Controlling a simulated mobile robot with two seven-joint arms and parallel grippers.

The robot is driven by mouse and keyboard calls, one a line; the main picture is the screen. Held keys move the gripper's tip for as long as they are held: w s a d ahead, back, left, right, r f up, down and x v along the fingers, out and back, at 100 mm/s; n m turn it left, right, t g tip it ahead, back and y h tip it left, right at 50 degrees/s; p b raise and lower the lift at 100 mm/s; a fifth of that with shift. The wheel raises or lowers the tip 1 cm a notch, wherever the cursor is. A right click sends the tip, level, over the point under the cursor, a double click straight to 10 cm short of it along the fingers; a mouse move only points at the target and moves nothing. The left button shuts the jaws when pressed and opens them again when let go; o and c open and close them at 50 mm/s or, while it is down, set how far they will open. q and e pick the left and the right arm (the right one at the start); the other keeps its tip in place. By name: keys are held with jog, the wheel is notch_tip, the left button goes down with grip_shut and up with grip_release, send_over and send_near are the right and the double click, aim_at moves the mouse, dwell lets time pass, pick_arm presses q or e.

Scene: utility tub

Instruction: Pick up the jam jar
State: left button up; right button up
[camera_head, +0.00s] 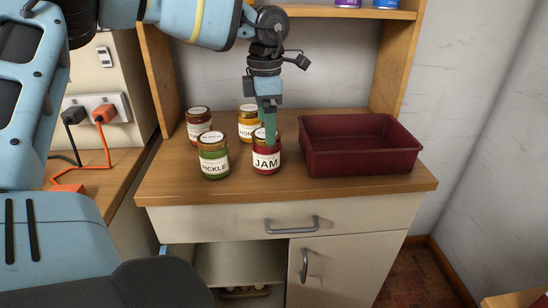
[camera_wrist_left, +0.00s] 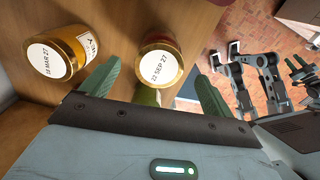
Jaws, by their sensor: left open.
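The jam jar (camera_head: 266,161) is red with a gold-rimmed lid and a label reading JAM, upright on the wooden counter left of the tub. My left gripper (camera_head: 269,138) points down over it, and a green finger hides part of its lid. In the left wrist view my left gripper (camera_wrist_left: 157,72) is open, with a green finger on either side of the jam jar's dated white lid (camera_wrist_left: 163,64). A gap shows on both sides of the lid. The lower part of the jar is hidden there.
The green pickle jar (camera_head: 214,163) stands close left of the jam. The honey jar (camera_head: 248,126) is behind it, also in the wrist view (camera_wrist_left: 82,46). A brown jar (camera_head: 198,124) stands back left. A dark red tub (camera_head: 362,164) is at right; a shelf (camera_head: 330,12) is above.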

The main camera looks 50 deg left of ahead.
aim_at(266, 151)
pick_arm(q)
jog(key=shift+w+f, duration=0.1)
jog(key=shift+f, duration=0.55)
jog(key=shift+a+f, duration=0.1)
jog(key=shift+f, duration=3.6)
jog(key=shift+c, duration=0.3)
jog(key=shift+r, duration=0.1)
jog(key=c, duration=1.3)
jog(key=shift+r, duration=0.1)
